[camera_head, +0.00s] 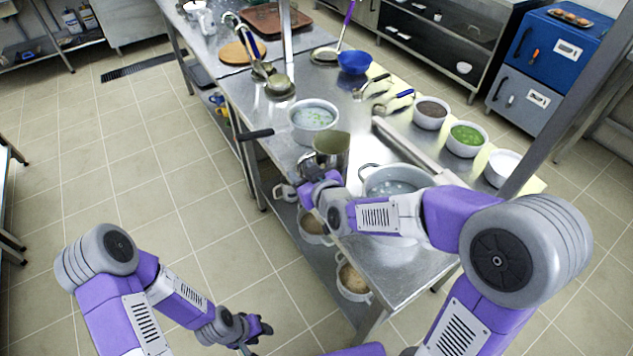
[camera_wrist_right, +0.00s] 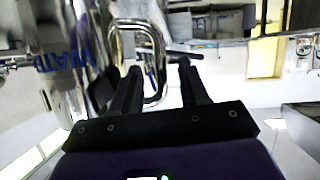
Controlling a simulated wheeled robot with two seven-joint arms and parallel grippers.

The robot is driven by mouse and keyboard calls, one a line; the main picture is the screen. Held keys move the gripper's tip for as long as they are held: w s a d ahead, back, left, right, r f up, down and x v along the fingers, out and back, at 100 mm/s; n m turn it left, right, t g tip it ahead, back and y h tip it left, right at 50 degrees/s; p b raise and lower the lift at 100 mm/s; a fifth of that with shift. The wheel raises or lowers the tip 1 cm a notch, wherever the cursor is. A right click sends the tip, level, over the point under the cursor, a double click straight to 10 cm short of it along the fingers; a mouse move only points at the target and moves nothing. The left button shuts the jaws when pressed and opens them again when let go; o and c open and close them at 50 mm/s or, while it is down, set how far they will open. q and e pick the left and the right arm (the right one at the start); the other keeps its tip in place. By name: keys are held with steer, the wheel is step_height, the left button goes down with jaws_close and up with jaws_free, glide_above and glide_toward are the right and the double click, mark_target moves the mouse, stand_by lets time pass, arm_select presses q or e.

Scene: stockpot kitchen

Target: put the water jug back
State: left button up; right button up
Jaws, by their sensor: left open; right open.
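The water jug (camera_head: 334,146) is a shiny metal vessel at the near-left edge of the steel table, between two pots. In the right wrist view the jug (camera_wrist_right: 75,55) fills the left side, with blue lettering. Its looped metal handle (camera_wrist_right: 153,42) reaches between the open fingers of my right gripper (camera_wrist_right: 160,68). In the head view my right gripper (camera_head: 308,186) is at the jug's near side, partly hidden by its own wrist. Whether the fingers touch the handle is unclear. My left gripper (camera_head: 260,332) is open and empty, low over the floor.
A white pot (camera_head: 313,122) stands behind the jug and a large metal pot (camera_head: 372,178) to its right. Bowls, including one with green contents (camera_head: 466,138), line the right side. The lower shelf holds containers (camera_head: 352,284).

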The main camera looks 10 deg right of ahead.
steer(key=b+v, duration=0.1)
steer(key=v, duration=0.9)
steer(key=shift+s, duration=0.2)
